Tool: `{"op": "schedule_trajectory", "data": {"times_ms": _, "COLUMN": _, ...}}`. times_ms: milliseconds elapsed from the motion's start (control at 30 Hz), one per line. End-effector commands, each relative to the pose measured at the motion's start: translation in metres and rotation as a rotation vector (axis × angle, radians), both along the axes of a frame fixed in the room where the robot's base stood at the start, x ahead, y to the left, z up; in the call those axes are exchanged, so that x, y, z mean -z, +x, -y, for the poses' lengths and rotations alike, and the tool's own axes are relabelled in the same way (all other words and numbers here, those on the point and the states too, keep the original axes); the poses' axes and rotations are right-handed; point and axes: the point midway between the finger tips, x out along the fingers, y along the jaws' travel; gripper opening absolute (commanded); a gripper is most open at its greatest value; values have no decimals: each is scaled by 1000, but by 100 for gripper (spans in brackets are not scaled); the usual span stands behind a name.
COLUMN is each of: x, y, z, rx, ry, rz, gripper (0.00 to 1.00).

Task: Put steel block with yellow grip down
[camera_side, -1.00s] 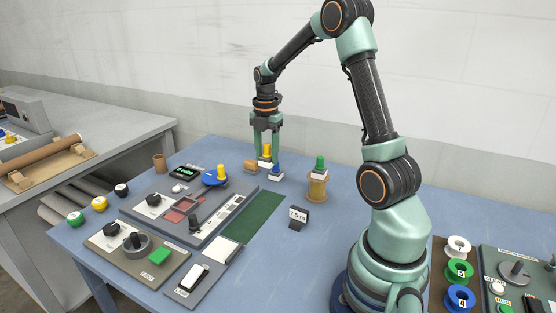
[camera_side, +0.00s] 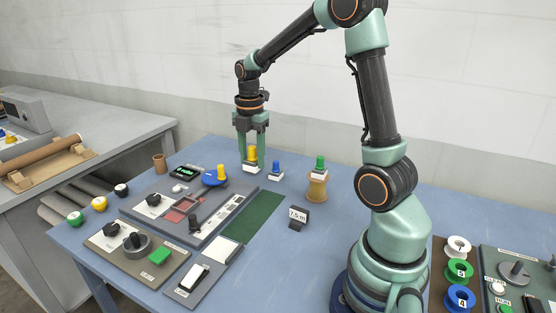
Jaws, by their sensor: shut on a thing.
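The steel block with the yellow grip (camera_side: 252,154) is upright between the two fingers of my gripper (camera_side: 251,162), left of the blue-gripped block. My gripper points straight down and is shut on it. The block's pale base shows low between the fingertips. I cannot tell whether its underside touches the blue table (camera_side: 335,256) or hangs just above it.
A block with a blue grip (camera_side: 276,170) stands close to the right. A green-gripped block (camera_side: 320,164) sits on a wooden spool (camera_side: 317,188). The press panel (camera_side: 196,217) with a blue-and-yellow part (camera_side: 215,176) lies to the left. A "7.5 m" sign (camera_side: 298,217) stands in front.

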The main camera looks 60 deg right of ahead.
Motion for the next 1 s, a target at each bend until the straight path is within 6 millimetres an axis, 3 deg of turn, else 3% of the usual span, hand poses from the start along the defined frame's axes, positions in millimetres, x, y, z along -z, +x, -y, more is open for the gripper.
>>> {"op": "schedule_trajectory", "data": {"times_ms": 200, "x": 56, "y": -1, "z": 0, "rx": 0, "ry": 3, "rz": -7, "gripper": 0}}
{"op": "schedule_trajectory", "data": {"times_ms": 400, "x": 96, "y": -1, "z": 0, "rx": 0, "ry": 1, "rz": -3, "gripper": 0}}
{"op": "schedule_trajectory", "data": {"times_ms": 867, "x": 144, "y": 0, "z": 1, "rx": 0, "ry": 1, "rz": -1, "gripper": 0}}
{"op": "schedule_trajectory", "data": {"times_ms": 1000, "x": 149, "y": 0, "z": 1, "rx": 0, "ry": -1, "rz": 1, "gripper": 0}}
